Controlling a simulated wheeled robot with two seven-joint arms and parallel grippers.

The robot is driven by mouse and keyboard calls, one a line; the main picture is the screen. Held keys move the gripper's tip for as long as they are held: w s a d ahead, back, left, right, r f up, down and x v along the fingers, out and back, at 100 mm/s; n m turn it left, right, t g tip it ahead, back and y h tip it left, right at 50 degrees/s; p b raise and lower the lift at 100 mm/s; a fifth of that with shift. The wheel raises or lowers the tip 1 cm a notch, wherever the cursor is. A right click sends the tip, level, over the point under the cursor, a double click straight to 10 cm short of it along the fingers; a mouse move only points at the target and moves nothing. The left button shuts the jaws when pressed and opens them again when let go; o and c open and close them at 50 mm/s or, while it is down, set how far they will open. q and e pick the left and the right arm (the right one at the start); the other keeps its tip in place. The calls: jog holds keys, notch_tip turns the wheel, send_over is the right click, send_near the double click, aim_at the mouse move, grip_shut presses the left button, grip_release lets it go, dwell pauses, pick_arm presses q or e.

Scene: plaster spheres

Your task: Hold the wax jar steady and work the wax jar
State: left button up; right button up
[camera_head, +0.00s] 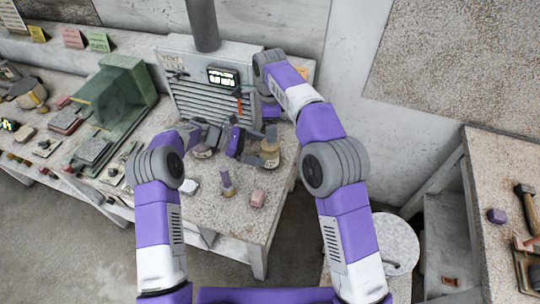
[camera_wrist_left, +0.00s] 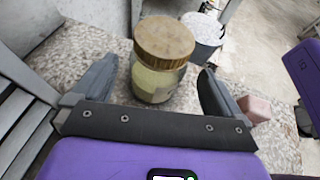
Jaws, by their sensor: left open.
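The wax jar (camera_wrist_left: 158,82) is a glass jar of pale yellowish wax with a round wooden lid (camera_wrist_left: 165,40) on it. It stands upright on the speckled worktop (camera_head: 232,215). My left gripper (camera_head: 264,148) is open, with one finger on either side of the jar in the left wrist view; a gap shows at the right finger, and contact at the left is unclear. In the head view the jar (camera_head: 269,153) is partly covered by the left gripper. My right forearm reaches over the back of the bench; its gripper (camera_head: 268,110) is small and mostly hidden behind the arm.
A pink block (camera_head: 258,199), a purple-handled tool (camera_head: 226,182) and a small white piece (camera_head: 190,186) lie on the near worktop. A louvred grey unit with a display (camera_head: 223,78) stands behind. A green machine (camera_head: 122,90) is at left. A pale-topped bucket (camera_head: 394,243) stands right of the bench.

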aim_at(270, 152)
pick_arm(q)
jog(key=shift+x, duration=2.25)
pick_arm(e)
jog(key=shift+w, duration=0.1)
pick_arm(q)
jog(key=shift+f, duration=0.1)
jog(key=shift+c, duration=0.2)
pick_arm(e)
jog(key=shift+f, duration=0.1)
